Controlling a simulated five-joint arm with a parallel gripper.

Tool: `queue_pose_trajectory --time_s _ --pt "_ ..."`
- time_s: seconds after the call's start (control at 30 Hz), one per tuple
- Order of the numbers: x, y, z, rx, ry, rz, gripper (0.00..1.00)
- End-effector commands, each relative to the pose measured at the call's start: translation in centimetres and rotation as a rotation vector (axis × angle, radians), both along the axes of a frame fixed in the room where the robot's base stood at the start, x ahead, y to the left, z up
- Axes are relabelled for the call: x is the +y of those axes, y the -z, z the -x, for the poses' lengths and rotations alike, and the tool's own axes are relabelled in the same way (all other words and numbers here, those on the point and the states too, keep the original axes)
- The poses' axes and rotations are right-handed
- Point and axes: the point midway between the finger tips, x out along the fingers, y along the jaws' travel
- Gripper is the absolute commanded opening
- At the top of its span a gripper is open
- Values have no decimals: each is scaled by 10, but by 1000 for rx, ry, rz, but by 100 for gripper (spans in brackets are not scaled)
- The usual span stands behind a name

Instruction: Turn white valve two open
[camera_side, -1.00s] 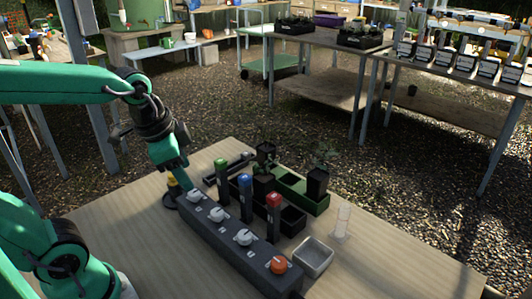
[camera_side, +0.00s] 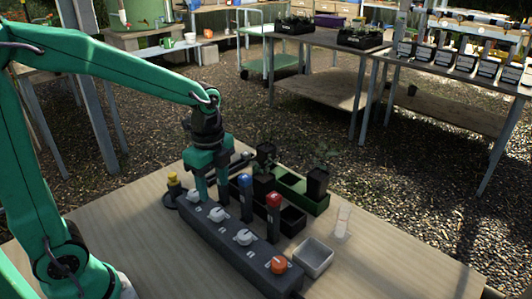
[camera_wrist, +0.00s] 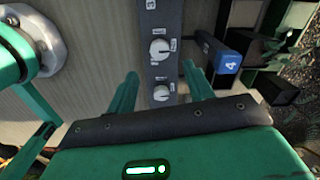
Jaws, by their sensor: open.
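A dark grey valve strip (camera_side: 228,240) carries three white valves and an orange one. The second white valve (camera_side: 217,213) from the far end stands just in front of my gripper. It seems to be the larger knob (camera_wrist: 160,48) in the wrist view, below a label that reads like 3; its own number is not legible. The end white valve (camera_side: 193,195) also shows in the wrist view (camera_wrist: 161,92), between my fingers. My gripper (camera_side: 212,194) points down over the strip, open and empty, its fingers (camera_wrist: 161,82) on either side of it. The fingertips' height above the strip is unclear.
The third white valve (camera_side: 243,237) and orange valve (camera_side: 278,264) are nearer the camera. Blue-topped (camera_side: 245,197) and red-topped (camera_side: 273,217) posts stand close behind the strip. A green tray (camera_side: 303,194), potted plants and a metal tray (camera_side: 314,257) lie right. The front table area is clear.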

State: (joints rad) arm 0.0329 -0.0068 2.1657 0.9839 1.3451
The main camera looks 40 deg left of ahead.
Motion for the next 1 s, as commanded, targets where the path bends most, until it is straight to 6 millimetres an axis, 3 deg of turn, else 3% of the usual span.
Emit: queue_pose_trajectory --time_s 0.27,0.7,1.0 --pt "0 13 0 2 -2 0 52" --pt "0 63 1 2 -3 0 52" --pt "0 78 0 -1 -3 0 52"
